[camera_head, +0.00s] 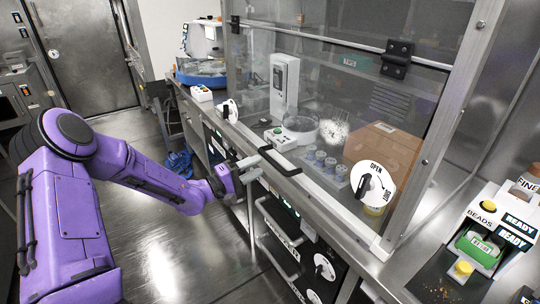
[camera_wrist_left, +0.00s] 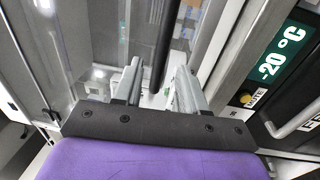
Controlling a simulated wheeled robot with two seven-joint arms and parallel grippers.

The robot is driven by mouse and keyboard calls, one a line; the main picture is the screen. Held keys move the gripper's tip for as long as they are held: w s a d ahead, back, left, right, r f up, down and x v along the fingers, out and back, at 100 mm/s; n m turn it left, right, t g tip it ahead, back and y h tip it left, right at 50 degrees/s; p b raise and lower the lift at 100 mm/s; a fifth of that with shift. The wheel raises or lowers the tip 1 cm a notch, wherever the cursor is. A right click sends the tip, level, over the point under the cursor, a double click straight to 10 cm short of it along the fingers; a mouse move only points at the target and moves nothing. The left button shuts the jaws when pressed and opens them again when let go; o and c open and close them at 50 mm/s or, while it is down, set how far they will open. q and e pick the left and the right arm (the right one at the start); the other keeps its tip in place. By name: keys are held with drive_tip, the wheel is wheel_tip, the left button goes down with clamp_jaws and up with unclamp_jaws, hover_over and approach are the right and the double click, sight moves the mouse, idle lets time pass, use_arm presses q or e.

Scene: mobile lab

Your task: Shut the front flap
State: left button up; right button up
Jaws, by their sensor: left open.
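The front flap (camera_head: 330,85) is a clear panel on the lab enclosure, hinged along a metal bar at its top. It hangs down, and its lower edge looks close to the front frame; I cannot tell whether a gap is left. A black bar handle (camera_head: 280,160) sits at its lower edge. My left gripper (camera_head: 249,168) is open just left of the handle. In the left wrist view a dark bar (camera_wrist_left: 165,45), likely this handle, runs between the open fingers (camera_wrist_left: 158,88); contact is not clear. My right gripper is not in view.
A white OPEN/LOCK knob (camera_head: 373,190) is at the front right, and another white knob (camera_head: 229,108) further left. Vials, a beaker and a box (camera_head: 383,150) stand behind the panel. Drawers with handles (camera_head: 278,240) lie below.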

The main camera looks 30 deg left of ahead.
sight(270, 157)
use_arm(q)
drive_tip(key=x, duration=0.6)
drive_tip(key=shift+f, duration=0.1)
drive_tip(key=shift+a, duration=0.1)
clamp_jaws()
drive_tip(key=shift+t, duration=0.5)
drive_tip(key=w+b, duration=0.1)
drive_tip(key=b, duration=0.1)
drive_tip(key=w+d+f+b, duration=0.1)
drive_tip(key=w+b, duration=0.1)
drive_tip(key=b, duration=0.1)
drive_tip(key=shift+w+d+f+b, duration=0.15)
drive_tip(key=shift+w+d+b, duration=0.1)
drive_tip(key=shift+w+b, duration=0.1)
drive_tip(key=shift+s+r, duration=0.1)
drive_tip(key=shift+r, duration=0.4)
